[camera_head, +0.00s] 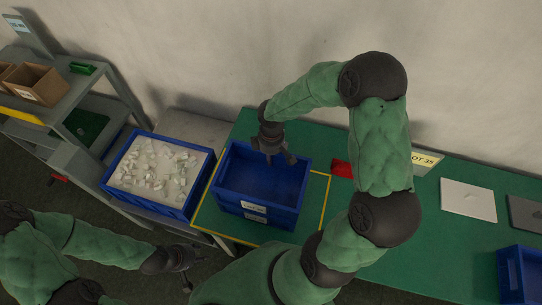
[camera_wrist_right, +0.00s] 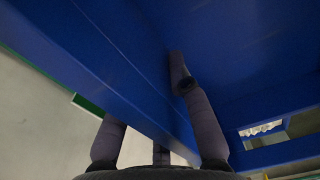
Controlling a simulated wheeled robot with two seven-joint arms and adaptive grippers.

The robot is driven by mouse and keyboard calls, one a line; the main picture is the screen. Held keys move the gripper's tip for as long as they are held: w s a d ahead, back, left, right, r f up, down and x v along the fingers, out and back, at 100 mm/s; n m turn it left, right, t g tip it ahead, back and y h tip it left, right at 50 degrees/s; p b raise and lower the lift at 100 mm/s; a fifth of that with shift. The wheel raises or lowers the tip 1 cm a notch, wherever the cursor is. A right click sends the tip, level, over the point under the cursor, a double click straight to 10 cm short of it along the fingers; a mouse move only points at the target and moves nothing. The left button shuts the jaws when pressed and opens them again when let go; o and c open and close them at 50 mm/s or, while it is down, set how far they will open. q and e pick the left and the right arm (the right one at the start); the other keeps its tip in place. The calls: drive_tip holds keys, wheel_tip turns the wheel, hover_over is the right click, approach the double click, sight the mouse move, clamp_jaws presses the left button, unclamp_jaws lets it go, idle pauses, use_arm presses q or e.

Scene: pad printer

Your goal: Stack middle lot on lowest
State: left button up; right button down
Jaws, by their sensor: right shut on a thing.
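A blue crate (camera_head: 285,176) stands inside the yellow outline on the green table in the head view. It looks empty inside, and two pale labels show one above the other on its front; I cannot tell if another crate is under it. My right gripper (camera_head: 274,156) is shut on its back wall. In the right wrist view the fingers (camera_wrist_right: 150,115) straddle the blue wall (camera_wrist_right: 120,75). A second blue crate (camera_head: 152,203), full of small whitish parts, stands to the left. My left gripper (camera_head: 194,268) is in front of that crate, apart from it, and looks open and empty.
A third blue crate (camera_head: 511,278) is cut off at the lower right. A red object (camera_head: 342,169), a LOT 35 sign (camera_head: 427,160) and a pale flat panel (camera_head: 468,200) lie along the table's back. A grey shelf (camera_head: 75,110) with cardboard boxes stands at left.

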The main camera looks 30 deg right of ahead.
drive_tip(key=shift+f+b, duration=0.4)
drive_tip(key=shift+f, duration=0.15)
drive_tip(key=c, duration=1.1)
unclamp_jaws()
drive_tip(key=shift+o, duration=0.2)
drive_tip(key=shift+r, duration=0.1)
drive_tip(key=shift+r+p, duration=3)
drive_tip(key=shift+r, duration=0.7)
drive_tip(key=shift+r+p, duration=1.5)
drive_tip(key=shift+r, duration=0.45)
